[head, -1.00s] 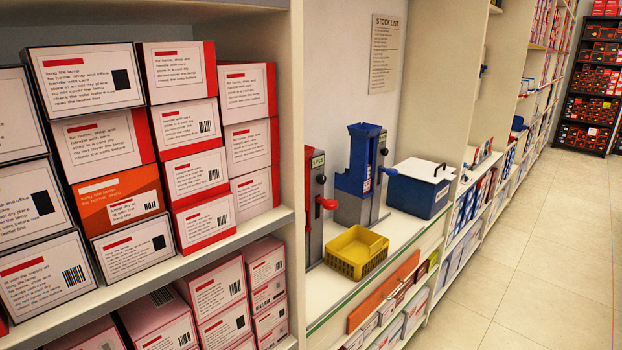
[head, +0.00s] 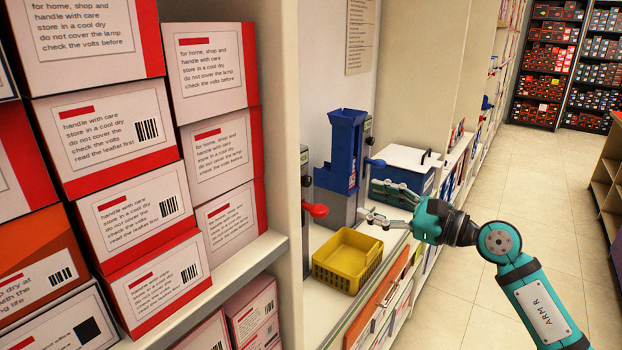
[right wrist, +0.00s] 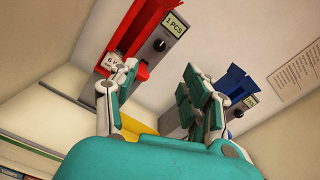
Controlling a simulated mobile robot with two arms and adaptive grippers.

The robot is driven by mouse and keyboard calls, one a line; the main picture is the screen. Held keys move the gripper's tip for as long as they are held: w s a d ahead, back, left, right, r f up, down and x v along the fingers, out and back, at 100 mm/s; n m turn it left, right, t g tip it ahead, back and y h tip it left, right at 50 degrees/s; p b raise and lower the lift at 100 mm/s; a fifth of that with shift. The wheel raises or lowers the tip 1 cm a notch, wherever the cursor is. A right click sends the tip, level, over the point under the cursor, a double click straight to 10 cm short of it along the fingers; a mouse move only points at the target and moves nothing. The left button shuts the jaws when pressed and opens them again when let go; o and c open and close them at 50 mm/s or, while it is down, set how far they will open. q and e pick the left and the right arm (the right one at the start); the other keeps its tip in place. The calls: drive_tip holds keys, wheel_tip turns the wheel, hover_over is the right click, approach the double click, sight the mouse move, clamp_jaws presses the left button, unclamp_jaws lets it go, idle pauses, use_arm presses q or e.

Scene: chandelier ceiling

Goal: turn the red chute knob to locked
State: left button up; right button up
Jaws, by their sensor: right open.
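The red chute stands in the shelf bay, mostly hidden behind the shelf upright in the head view. Its red lever with a round end (head: 316,210) sticks out to the right. In the right wrist view the red chute (right wrist: 146,28) shows at the top, with a dark round knob (right wrist: 160,45) on its grey panel under a "1 PCS" label. The knob's setting is too small to read. My right gripper (head: 368,201) is open and empty in front of the blue chute (head: 338,160), to the right of the red lever and apart from it. My left gripper is not in view.
A yellow basket (head: 346,260) sits on the shelf below the red lever. A blue box with a white lid (head: 403,160) stands behind my gripper. Stacked cartons (head: 120,130) and the shelf upright (head: 268,110) stand left. The floor at right is clear.

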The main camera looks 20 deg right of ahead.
drive_tip(key=p, duration=0.2)
approach(309, 182)
drive_tip(key=p+x, duration=0.1)
drive_tip(key=x, duration=0.6)
drive_tip(key=shift+w+a+r, duration=0.1)
drive_tip(key=shift+w+a, duration=0.1)
drive_tip(key=shift+w, duration=0.15)
drive_tip(key=shift+w+a, duration=0.35)
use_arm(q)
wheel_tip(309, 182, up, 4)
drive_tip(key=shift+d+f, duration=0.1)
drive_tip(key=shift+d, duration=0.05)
use_arm(e)
clamp_jaws()
